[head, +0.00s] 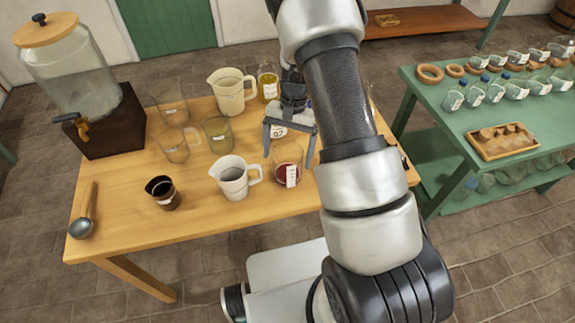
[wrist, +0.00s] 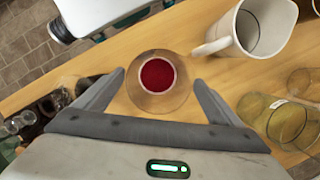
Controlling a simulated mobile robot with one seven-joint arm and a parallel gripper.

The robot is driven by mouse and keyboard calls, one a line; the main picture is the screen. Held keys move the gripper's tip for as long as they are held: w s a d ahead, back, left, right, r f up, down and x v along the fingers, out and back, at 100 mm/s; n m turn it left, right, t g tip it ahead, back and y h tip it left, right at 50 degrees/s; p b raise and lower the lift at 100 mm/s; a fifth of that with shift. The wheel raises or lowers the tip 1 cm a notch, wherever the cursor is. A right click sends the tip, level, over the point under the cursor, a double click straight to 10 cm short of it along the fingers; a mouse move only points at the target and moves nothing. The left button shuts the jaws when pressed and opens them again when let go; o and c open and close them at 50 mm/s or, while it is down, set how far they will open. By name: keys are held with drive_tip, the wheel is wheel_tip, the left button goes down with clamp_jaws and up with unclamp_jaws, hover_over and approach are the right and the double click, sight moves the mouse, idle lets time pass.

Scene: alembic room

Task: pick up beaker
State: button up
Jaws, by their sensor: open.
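A clear glass beaker (head: 281,171) with red liquid and a white label stands upright near the front edge of the wooden table (head: 215,215). My gripper (head: 289,160) points down over it, open and empty. In the wrist view, the beaker (wrist: 157,76) appears from above between the two spread fingers (wrist: 158,79), with its red liquid in the middle. A finger lies to each side, with no clear contact. How far the fingertips reach below the beaker's rim is hard to tell.
A white mug (head: 234,181) stands just left of the beaker. Behind are an olive glass (head: 218,135), clear glasses, a cream pitcher (head: 231,91) and a yellow bottle (head: 268,85). A green table (head: 440,125) holds several bottles.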

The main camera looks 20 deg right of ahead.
drive_tip(key=shift+p+x, duration=0.4)
drive_tip(key=shift+x, duration=2.55)
drive_tip(key=shift+d, duration=0.1)
drive_tip(key=c, duration=1.3)
